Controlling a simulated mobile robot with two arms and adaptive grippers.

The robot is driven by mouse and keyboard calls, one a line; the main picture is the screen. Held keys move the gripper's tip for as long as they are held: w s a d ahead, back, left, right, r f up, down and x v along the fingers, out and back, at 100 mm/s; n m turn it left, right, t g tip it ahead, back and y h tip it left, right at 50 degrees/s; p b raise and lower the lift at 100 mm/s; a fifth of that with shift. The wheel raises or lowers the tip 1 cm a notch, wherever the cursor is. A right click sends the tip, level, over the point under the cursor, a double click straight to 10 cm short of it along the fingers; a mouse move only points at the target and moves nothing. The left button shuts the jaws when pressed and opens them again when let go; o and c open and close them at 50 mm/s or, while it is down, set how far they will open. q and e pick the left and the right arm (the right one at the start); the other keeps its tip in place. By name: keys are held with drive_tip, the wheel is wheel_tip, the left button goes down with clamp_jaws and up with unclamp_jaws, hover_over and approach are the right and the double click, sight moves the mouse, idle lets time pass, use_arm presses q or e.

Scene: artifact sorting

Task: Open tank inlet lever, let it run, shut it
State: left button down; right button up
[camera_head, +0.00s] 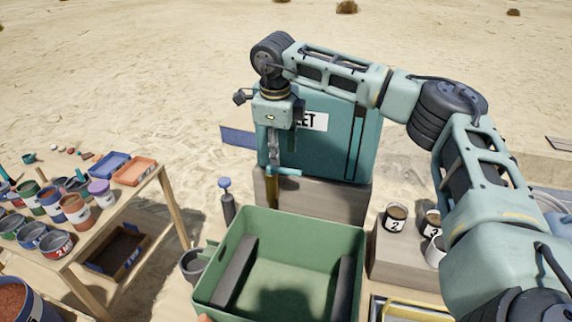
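The teal tank (340,150) stands on a block in the middle, with a white label (312,121) partly covered by my wrist; the letters "ET" show. A teal inlet lever (288,171) sticks out to the right at the tank's front, above a brass-coloured pipe (271,190). My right gripper (273,160) reaches down in front of the tank, its fingertips at the lever's left end. The fingers are seen edge-on, so whether they grip the lever cannot be told. My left gripper is not in view.
A green bin (357,268) stands below the pipe. A wooden table (140,188) with paint pots and trays is at left. Numbered cups, including one marked 2 (395,218), stand on a block (393,262) at right. Open sand lies behind.

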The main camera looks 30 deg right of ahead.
sight(286, 169)
drive_tip(key=shift+h, duration=0.3)
drive_tip(key=d+f, duration=0.1)
drive_tip(key=f, duration=0.1)
drive_tip(key=f+p, duration=0.1)
drive_tip(key=d+f+p, duration=0.1)
drive_tip(key=f, duration=0.1)
drive_tip(key=shift+w+d+f, duration=0.25)
drive_tip(key=shift+d+f, duration=0.1)
drive_tip(key=shift+f, duration=0.5)
drive_tip(key=shift+c, duration=0.3)
clamp_jaws()
